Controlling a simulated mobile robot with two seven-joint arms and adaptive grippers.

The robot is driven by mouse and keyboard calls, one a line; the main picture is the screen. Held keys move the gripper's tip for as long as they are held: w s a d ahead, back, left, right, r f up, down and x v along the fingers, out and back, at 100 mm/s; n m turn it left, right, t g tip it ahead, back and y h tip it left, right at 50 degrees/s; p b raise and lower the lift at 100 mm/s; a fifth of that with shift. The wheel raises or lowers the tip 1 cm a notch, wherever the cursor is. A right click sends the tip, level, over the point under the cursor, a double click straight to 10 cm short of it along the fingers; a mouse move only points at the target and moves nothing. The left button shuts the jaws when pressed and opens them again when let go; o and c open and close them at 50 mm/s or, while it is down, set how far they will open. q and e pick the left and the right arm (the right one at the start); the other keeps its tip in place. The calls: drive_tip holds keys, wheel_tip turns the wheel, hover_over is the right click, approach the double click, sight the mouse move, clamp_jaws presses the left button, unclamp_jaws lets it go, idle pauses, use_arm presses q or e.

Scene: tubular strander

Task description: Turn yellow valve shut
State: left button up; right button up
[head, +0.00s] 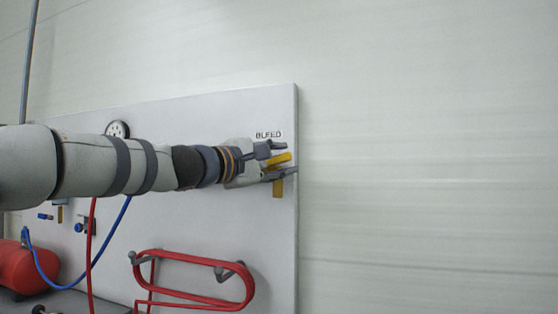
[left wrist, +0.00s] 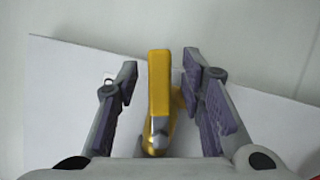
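The yellow valve (head: 280,160) is on the white panel at its right edge, just under the BLEED label (head: 268,135). In the left wrist view the yellow valve handle (left wrist: 160,85) stands between my two fingers, with a gap on each side. My left gripper (head: 285,158) reaches in from the left, its fingers above and below the handle. It is open around the handle, and also shows in the left wrist view (left wrist: 160,88). A yellow pipe piece (head: 278,188) shows below the lower finger. The fingers hide part of the valve body. My right gripper is not in view.
The white panel (head: 210,240) carries a round gauge (head: 118,129), a coiled red hose (head: 195,301) on hooks, and small blue valves (head: 80,227) at the left. A red tank (head: 22,268) stands at lower left. Right of the panel the wall is bare.

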use_arm(q)
drive_tip(key=shift+s+a, duration=0.1)
drive_tip(key=v, duration=1.1)
drive_tip(key=shift+s+a, duration=0.25)
drive_tip(key=shift+s, duration=0.1)
